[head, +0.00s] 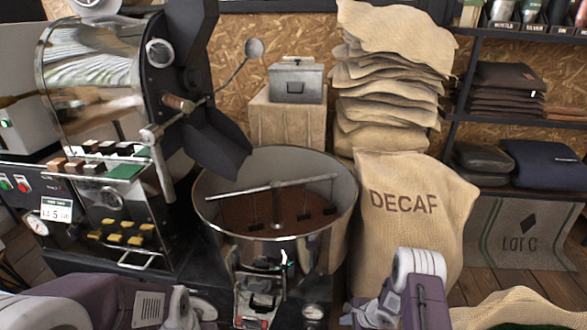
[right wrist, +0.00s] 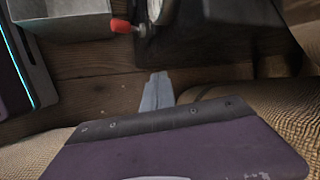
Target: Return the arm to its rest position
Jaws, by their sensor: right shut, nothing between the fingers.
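My right arm (head: 420,292) shows at the bottom right of the head view, folded low in front of the decaf sack. In the right wrist view my right gripper (right wrist: 157,80) has its grey fingers together, with nothing between them, above the dark wooden floor. My left arm (head: 110,302) lies along the bottom left of the head view. I cannot make out the left gripper's fingers.
The roaster (head: 100,110) stands left, its round cooling pan (head: 340,230) in the middle. A sack marked DECAF (head: 405,235) stands right of the pan. Another sack (head: 520,305) is at the lower right. A red knob (right wrist: 120,26) sits ahead of the right fingers.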

